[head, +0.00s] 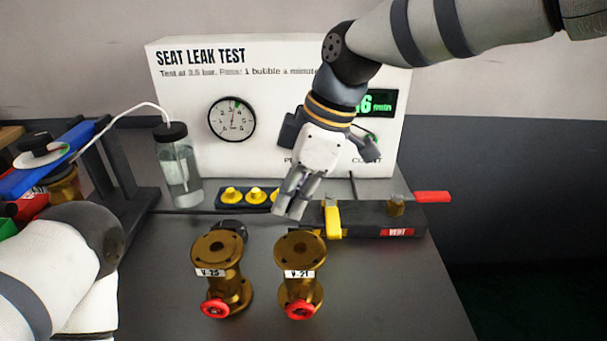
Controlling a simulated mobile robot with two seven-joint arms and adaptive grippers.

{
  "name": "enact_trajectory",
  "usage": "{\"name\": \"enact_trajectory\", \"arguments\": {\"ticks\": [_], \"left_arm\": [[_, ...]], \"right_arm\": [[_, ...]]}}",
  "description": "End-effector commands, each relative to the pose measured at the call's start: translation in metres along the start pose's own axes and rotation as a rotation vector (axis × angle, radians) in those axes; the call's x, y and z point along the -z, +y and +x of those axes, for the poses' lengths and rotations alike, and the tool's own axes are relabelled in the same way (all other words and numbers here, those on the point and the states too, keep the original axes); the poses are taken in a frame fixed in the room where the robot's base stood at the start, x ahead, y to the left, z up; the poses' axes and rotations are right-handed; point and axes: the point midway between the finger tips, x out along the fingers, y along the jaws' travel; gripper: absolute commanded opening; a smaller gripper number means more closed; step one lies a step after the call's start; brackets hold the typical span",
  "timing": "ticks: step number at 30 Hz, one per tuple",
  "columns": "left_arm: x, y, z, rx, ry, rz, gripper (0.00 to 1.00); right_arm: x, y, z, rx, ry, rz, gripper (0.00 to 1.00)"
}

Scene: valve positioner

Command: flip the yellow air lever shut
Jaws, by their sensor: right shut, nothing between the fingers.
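The yellow air lever (332,219) is on the left part of a dark valve block (365,222) at the back of the bench. It hangs down over the block's front face. My right gripper (289,208) comes down from the upper right. It is shut and empty, with its fingertips just left of the yellow lever; a small gap seems to separate them, though depth is hard to judge. My left arm shows at the lower left, but its gripper is out of view.
A red lever (433,197) and brass fitting (397,205) are at the block's right end. Brass valves V-25 (219,265) and V-21 (300,265) stand in front. A water bottle (179,170), yellow-knobbed strip (232,197) and test panel (185,95) are behind. Bench is clear at right front.

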Motion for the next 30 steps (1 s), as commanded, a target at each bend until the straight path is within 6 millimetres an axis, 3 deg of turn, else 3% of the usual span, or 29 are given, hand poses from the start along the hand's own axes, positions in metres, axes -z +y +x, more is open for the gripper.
{"name": "enact_trajectory", "arguments": {"ticks": [3,6,12,30], "left_arm": [[0.0,0.0,0.0,0.0,0.0,0.0,0.4],[0.004,0.0,-0.007,-0.001,0.02,0.0,0.4],[0.006,0.0,-0.011,-0.002,0.031,0.0,0.4],[0.004,0.0,-0.009,-0.001,0.023,-0.001,0.4]], "right_arm": [[-0.004,0.0,0.021,0.001,-0.001,0.002,0.0],[-0.019,0.0,0.008,-0.008,0.001,0.0,0.0],[-0.036,0.0,0.005,-0.004,0.0,-0.001,0.0],[-0.038,0.0,0.006,0.015,0.0,-0.041,0.0]]}}
